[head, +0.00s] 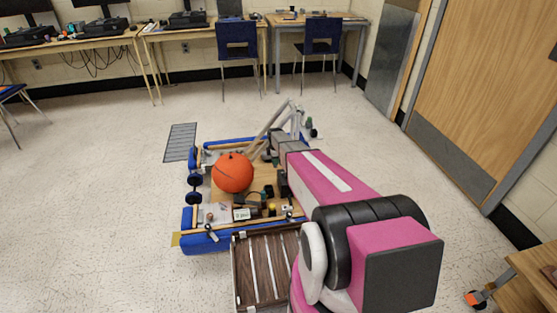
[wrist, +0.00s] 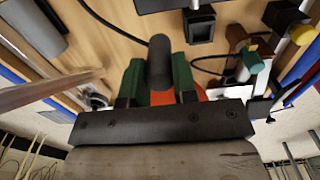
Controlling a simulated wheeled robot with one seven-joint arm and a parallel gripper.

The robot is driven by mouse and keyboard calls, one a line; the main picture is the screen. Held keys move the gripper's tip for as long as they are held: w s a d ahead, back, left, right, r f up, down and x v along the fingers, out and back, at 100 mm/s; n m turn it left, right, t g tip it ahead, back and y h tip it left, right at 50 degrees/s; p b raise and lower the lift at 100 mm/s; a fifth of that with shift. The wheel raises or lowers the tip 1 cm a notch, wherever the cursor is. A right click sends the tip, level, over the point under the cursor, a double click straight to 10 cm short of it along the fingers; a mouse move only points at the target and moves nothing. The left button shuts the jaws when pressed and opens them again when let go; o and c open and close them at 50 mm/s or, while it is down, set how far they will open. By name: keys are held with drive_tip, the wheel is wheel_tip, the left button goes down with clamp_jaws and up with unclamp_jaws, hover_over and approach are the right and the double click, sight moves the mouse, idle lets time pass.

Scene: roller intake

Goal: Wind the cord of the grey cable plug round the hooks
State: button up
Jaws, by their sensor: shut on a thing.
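My gripper (wrist: 158,72) shows in the wrist view, with green fingers on either side of a dark grey rounded cylinder, which looks like the grey cable plug (wrist: 161,48). The fingers are shut on it, above the wooden board (wrist: 125,45). A black cord (wrist: 108,22) curves from the top edge down toward the plug. Another dark curved length (wrist: 207,57) shows to its right. Where the cord joins the plug is unclear. I cannot pick out the hooks with certainty. In the head view, my pink arm hides the gripper and plug.
The board (head: 262,181) carries an orange ball (head: 232,172) and several small parts. In the wrist view, a black square block (wrist: 199,27) stands near the plug, and a brown piece (wrist: 239,38) is to the right. Open floor (head: 95,200) lies left.

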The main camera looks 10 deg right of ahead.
drive_tip(key=s, duration=0.2)
drive_tip(key=s+a, duration=0.1)
drive_tip(key=s, duration=0.1)
drive_tip(key=shift+s, duration=0.1)
idle(0.3)
drive_tip(key=s, duration=0.2)
drive_tip(key=s+d, duration=0.1)
drive_tip(key=s, duration=0.1)
drive_tip(key=shift+s, duration=0.1)
drive_tip(key=d, duration=0.1)
drive_tip(key=s+d, duration=0.1)
drive_tip(key=d, duration=0.2)
drive_tip(key=shift+s+d, duration=0.4)
